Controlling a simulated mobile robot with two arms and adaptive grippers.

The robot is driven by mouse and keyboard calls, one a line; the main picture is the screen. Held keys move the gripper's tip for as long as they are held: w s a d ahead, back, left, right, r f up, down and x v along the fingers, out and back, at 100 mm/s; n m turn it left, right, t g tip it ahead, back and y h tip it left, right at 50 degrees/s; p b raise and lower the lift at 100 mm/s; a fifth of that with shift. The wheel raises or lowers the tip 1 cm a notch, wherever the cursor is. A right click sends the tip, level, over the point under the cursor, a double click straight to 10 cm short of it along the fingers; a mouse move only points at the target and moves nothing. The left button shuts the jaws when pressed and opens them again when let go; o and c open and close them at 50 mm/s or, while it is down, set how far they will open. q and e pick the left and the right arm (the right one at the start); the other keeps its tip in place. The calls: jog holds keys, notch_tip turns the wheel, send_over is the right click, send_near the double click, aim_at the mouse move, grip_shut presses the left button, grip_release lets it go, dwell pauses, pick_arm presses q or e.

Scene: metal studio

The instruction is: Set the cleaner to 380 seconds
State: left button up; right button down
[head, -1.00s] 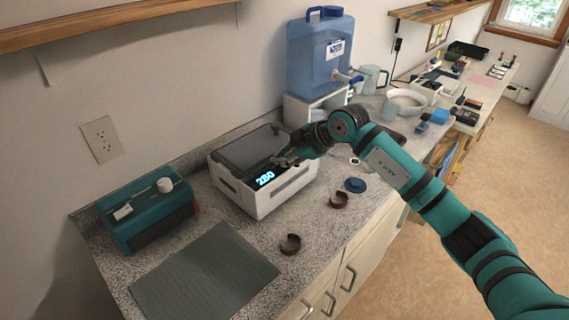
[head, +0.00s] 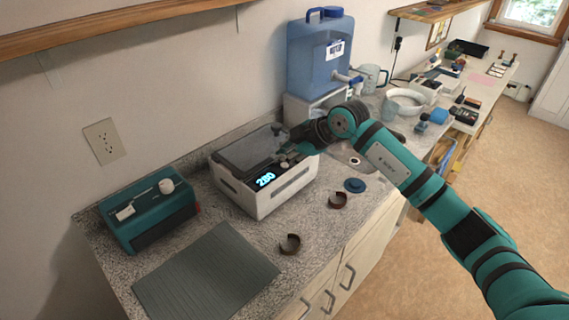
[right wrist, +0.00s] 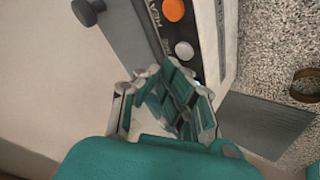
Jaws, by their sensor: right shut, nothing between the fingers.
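The cleaner (head: 262,192) is a white box with a grey lid (head: 250,147) and a dark front panel. Its blue lit display (head: 265,179) appears to read 280. My right gripper (head: 281,160) is shut and empty at the right part of the panel. In the right wrist view the shut fingers (right wrist: 183,88) are close to a pale round button (right wrist: 184,50). An orange button (right wrist: 173,9) is beyond it, and part of the display is hidden behind the fingers. I cannot tell whether the fingertips touch the panel. My left gripper is not in view.
A teal device (head: 149,212) and a grey ribbed mat (head: 205,277) are left of the cleaner. A blue water jug (head: 318,58) stands behind.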

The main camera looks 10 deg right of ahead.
aim_at(283, 166)
jog(key=shift+r+p, duration=1.9)
jog(key=shift+r, duration=0.65)
jog(key=shift+f, duration=0.1)
